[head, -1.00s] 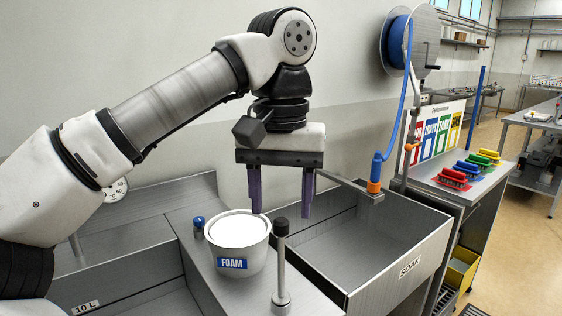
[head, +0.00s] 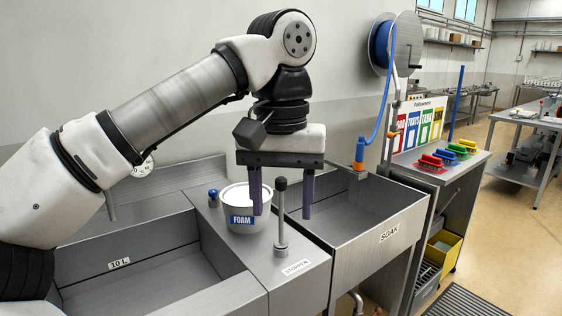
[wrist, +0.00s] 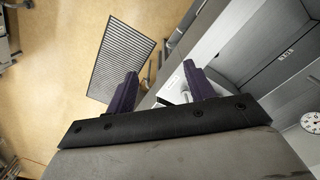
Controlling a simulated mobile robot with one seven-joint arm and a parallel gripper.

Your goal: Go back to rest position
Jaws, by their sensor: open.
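My gripper (head: 281,194) is open and empty in the head view, its two purple fingers pointing down and apart. In that view it overlaps the white FOAM tub (head: 243,222) and the upright grey post with a black knob (head: 281,240); I cannot tell the exact distance to them. In the wrist view my gripper (wrist: 160,92) also shows with nothing between its fingers. The arm is raised and bent, reaching over the sinks from the left.
The 10 L basin (head: 140,290) lies at left and the SOAK basin (head: 372,262) at right. A blue hose reel (head: 400,45) hangs behind. Coloured brushes (head: 447,156) sit on the bench at right. A floor grate (wrist: 122,58) and open floor lie beyond the basins.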

